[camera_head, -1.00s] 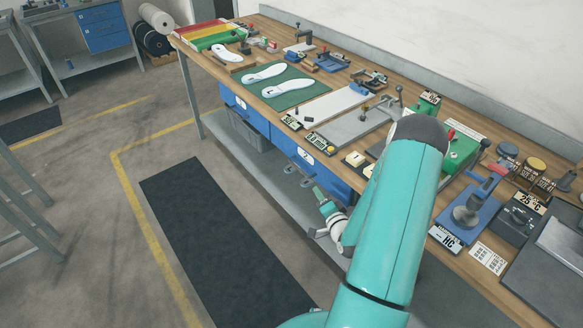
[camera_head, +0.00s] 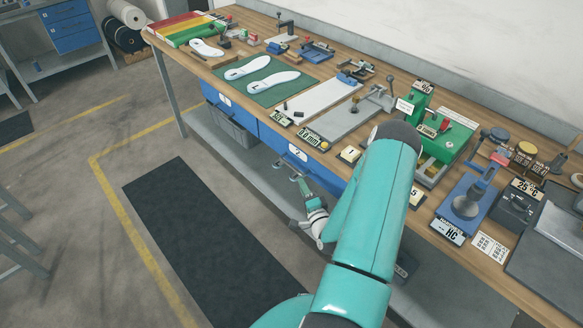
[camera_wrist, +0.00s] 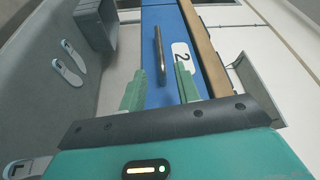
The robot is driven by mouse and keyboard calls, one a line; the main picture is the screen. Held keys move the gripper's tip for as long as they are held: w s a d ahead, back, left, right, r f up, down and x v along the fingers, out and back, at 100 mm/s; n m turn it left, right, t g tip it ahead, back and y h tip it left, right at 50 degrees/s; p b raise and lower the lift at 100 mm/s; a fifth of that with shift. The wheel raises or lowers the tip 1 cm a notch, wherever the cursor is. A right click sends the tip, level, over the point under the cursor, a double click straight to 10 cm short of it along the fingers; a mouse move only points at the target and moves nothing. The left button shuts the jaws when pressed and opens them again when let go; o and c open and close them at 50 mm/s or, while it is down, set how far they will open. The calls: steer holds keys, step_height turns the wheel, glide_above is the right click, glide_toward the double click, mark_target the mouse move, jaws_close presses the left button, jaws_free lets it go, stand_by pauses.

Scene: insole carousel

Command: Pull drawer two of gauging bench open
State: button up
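Drawer two of the gauging bench has a blue front (camera_head: 320,174) with a white label marked 2. It looks flush with the bench in the head view. In the wrist view its front (camera_wrist: 152,89) fills the middle, with the label (camera_wrist: 182,56) right of a dark bar handle (camera_wrist: 161,52). My gripper (camera_head: 305,184) is below and in front of this drawer in the head view. In the wrist view my gripper (camera_wrist: 160,76) is open, its green fingers on either side of the handle's line. The fingers look apart from the handle; depth is hard to judge.
Another blue drawer (camera_head: 231,107) is further left under the wooden top. A grey bin (camera_wrist: 97,22) and white insoles (camera_wrist: 73,56) are on the lower shelf (camera_head: 257,165). Gauges crowd the bench top. A dark mat (camera_head: 205,240) lies on open floor in front.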

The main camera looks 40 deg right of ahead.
mark_target(293, 167)
steer(key=x, duration=0.9)
steer(key=shift+w+d, duration=0.1)
steer(key=shift+w, duration=0.3)
jaws_close()
